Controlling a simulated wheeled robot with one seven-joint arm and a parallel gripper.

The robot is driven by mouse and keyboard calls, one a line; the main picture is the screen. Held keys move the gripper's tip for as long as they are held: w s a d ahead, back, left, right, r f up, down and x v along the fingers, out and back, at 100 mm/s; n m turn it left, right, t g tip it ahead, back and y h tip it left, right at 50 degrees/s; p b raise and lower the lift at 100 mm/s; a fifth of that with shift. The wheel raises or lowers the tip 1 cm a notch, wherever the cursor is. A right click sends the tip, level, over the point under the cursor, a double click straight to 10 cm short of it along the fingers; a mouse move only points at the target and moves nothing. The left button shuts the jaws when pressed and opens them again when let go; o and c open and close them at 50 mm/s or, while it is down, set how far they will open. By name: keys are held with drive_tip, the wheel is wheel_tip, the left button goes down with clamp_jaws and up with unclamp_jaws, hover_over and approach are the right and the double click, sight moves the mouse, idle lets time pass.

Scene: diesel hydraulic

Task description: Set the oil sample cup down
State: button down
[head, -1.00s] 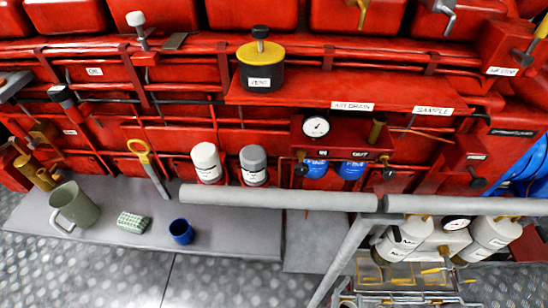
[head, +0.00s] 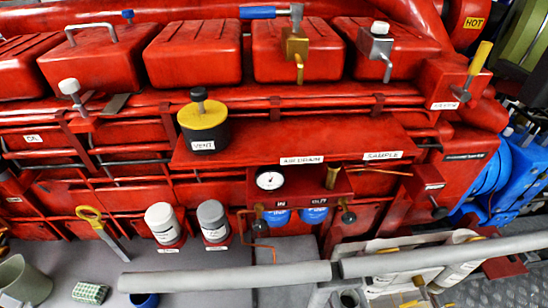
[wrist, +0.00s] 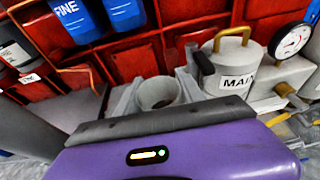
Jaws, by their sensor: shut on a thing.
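A grey, round-mouthed cup (wrist: 158,94), which I take for the oil sample cup, is upright between the grey fingers of my gripper (wrist: 158,86) in the wrist view. The gripper is shut on it, and its purple body fills the lower part of that view. The cup's base and what lies directly under it are hidden. A small dark-mouthed round shape at the bottom edge of the head view may be the same cup; I cannot tell. The red SAMPLE shelf (head: 400,140) runs across the head view.
A grey handrail (head: 230,277) crosses in front. A white MAIN canister (wrist: 238,70) and a gauge (wrist: 293,40) stand right of the cup. A green mug (head: 22,280), a patterned block (head: 90,292) and a blue cup (head: 145,299) are low at left. The red shelf has bare room.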

drive_tip(key=shift+w+a+r+n+y, duration=0.35)
drive_tip(key=shift+w+a+r, duration=0.1)
drive_tip(key=shift+w+r, duration=0.15)
drive_tip(key=shift+w+a+r+n+y, duration=0.25)
drive_tip(key=shift+w+a+r+y, duration=0.15)
drive_tip(key=shift+w+r, duration=0.15)
